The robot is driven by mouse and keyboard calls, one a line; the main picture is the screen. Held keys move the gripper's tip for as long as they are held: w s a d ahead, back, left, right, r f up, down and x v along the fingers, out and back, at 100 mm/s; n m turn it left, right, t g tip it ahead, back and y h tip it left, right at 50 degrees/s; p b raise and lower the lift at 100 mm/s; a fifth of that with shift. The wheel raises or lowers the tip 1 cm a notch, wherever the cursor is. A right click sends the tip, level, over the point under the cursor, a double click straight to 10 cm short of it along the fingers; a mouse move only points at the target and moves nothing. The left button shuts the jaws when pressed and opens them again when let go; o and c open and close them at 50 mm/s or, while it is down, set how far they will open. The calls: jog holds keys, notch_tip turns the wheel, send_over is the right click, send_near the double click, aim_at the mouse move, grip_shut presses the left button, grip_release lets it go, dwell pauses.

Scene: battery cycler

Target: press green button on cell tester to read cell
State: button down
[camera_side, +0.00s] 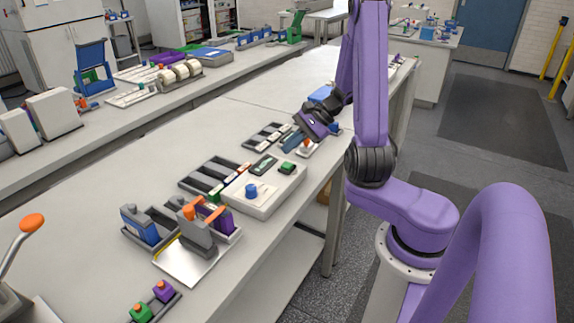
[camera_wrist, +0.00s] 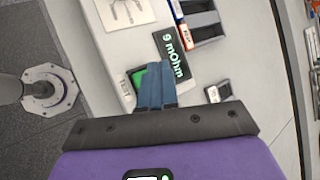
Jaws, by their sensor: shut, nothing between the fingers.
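The cell tester is a light grey box (camera_side: 270,200) on the bench in the side view, with a blue knob (camera_side: 251,190), a dark display (camera_side: 264,166) and a green button (camera_side: 288,167). In the wrist view the display (camera_wrist: 172,55) appears to read "9 mOhm" in light green. The green button (camera_wrist: 138,77) shows just left of my fingers, which partly hide it. My gripper (camera_side: 291,143) has blue fingers, shut and empty, beyond and above the button in the side view. The fingertips (camera_wrist: 154,68) lie between button and display in the wrist view. I see no clear contact.
A dark cell tray (camera_side: 212,178) lies left of the tester, and another (camera_side: 267,136) lies behind it. A fixture with an orange handle (camera_side: 188,211) stands in front. A small stand with an orange top (camera_side: 307,148) is near my gripper.

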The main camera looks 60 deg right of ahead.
jog(key=shift+r, duration=1.4)
jog(key=shift+a, duration=0.2)
jog(key=s+a+r+n+g, duration=0.1)
jog(key=s+a+n+g, duration=0.1)
jog(key=a+n+g, duration=0.4)
jog(key=s+a+r+n+g, duration=0.1)
jog(key=s+a+n+g, duration=0.15)
jog(key=a+n, duration=0.6)
jog(key=s+a+r+n+t+h, duration=0.1)
jog(key=s+a+n+h, duration=0.2)
jog(key=s+n, duration=0.5)
jog(key=s+a+r+n+t+h, duration=0.1)
jog(key=s+a+n+h, duration=0.1)
jog(key=s+n, duration=0.6)
jog(key=shift+s+a+n+h, duration=0.35)
jog(key=shift+s+a+h, duration=0.05)
jog(key=shift+s+a, duration=0.35)
dwell(0.4)
